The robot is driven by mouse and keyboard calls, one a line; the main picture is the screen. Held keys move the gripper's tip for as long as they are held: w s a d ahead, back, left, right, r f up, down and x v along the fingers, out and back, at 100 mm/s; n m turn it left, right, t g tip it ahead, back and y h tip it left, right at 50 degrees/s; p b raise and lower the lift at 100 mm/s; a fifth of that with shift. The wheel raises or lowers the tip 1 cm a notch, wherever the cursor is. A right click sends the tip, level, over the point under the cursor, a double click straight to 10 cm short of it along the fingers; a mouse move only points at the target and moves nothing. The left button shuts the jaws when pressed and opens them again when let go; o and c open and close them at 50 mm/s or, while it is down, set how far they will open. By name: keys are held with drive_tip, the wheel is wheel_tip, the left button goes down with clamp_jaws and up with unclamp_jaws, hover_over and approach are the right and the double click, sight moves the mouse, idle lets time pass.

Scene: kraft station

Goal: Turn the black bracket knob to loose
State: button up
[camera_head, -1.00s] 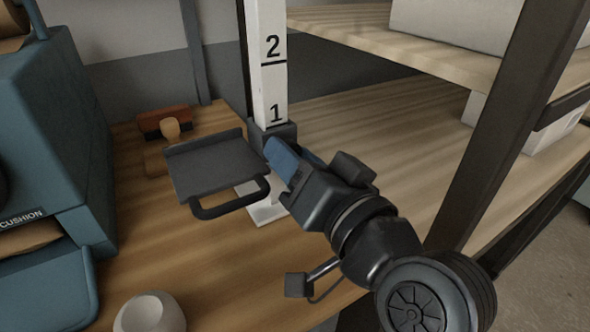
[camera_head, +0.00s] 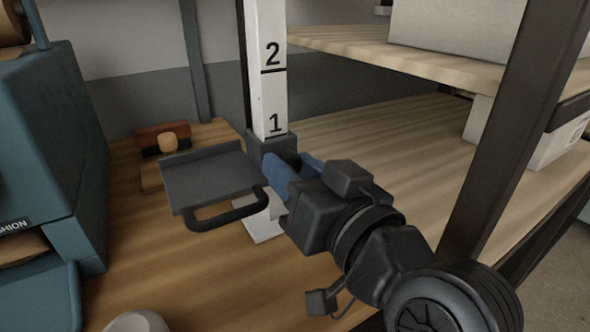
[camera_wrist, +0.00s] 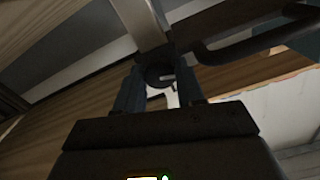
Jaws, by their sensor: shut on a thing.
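A dark bracket (camera_head: 265,146) clasps a white post (camera_head: 268,85) marked 1 and 2, just below the 1. A flat dark plate (camera_head: 212,180) with a looped handle (camera_head: 225,213) extends left from it. My gripper (camera_head: 290,178) reaches in from the lower right, its blue fingers at the bracket's near right side. In the wrist view, the round black knob (camera_wrist: 158,75), with a short light mark on its face, sits between the two fingers of my gripper (camera_wrist: 158,88). The fingers are shut on it. In the head view the fingers hide the knob.
A blue-grey machine (camera_head: 55,150) stands at the left. A brush-like wooden item (camera_head: 165,138) lies behind the plate. A white round object (camera_head: 137,322) is at the bottom edge. A dark upright (camera_head: 510,130) and wooden shelf (camera_head: 390,50) stand to the right of the post.

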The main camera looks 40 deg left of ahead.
drive_tip(key=shift+f, duration=0.1)
drive_tip(key=o, duration=1)
drive_tip(key=shift+v, duration=3.9)
